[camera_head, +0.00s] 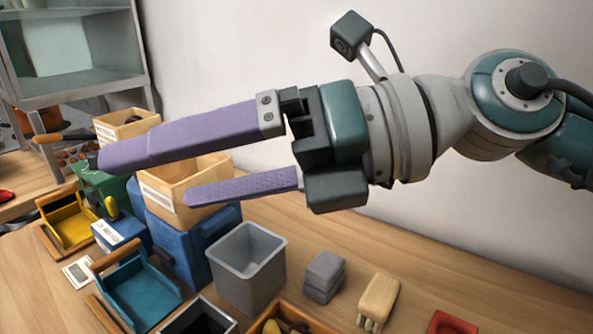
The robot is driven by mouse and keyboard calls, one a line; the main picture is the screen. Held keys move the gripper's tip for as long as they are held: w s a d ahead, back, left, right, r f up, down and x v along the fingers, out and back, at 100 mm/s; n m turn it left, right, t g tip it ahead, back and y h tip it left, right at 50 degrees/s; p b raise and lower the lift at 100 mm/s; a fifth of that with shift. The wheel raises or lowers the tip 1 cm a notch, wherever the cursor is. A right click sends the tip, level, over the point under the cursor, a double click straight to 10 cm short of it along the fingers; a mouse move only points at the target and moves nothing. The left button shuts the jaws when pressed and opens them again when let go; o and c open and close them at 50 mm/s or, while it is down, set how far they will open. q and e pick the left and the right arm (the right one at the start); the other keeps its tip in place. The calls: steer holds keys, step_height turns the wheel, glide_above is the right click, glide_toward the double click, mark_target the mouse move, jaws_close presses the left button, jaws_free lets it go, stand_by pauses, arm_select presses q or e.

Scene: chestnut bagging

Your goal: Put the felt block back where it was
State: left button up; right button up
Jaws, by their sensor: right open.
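A grey block (324,277), which looks like the felt block, rests on the wooden table right of the grey bin. It looks layered, with a seam around its side. My right gripper (147,178) reaches in from the right with its two long purple fingers spread wide. Nothing is between them. The fingers pass in front of the wooden boxes at the left, well away from the grey block. My left gripper is not in view.
An empty grey bin (247,268) stands beside blue containers (205,245) carrying an open wooden box (165,190). Teal (143,296) and yellow (69,222) scoop-like trays lie left. A wooden brush (379,301) and a red object (453,323) are at front right. Table behind them is clear.

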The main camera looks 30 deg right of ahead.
steer(key=w+d+r+m+t+h, duration=0.1)
steer(key=d+r+m+t, duration=0.1)
steer(key=r+m+t, duration=0.35)
steer(key=w+d+r+m+t+h, duration=0.1)
steer(key=w+d+r+m+t, duration=0.1)
steer(key=r+m+t, duration=0.4)
steer(key=d+f+m+g+h, duration=0.2)
steer(key=d+f+m+h, duration=0.9)
steer(key=m, duration=0.5)
steer(key=s+f+m+g+h, duration=0.3)
steer(key=s+f+m+g, duration=0.45)
steer(key=f, duration=0.25)
steer(key=s+a+f+g+y, duration=0.1)
steer(key=s+a+f+g, duration=0.1)
steer(key=s, duration=0.4)
steer(key=s+a+f+g+y, duration=0.2)
steer(key=s+f+g, duration=0.2)
steer(key=s+f, duration=0.1)
steer(key=shift+s+a+m+g, duration=0.3)
steer(key=shift+s+a, duration=0.05)
steer(key=shift+s, duration=0.45)
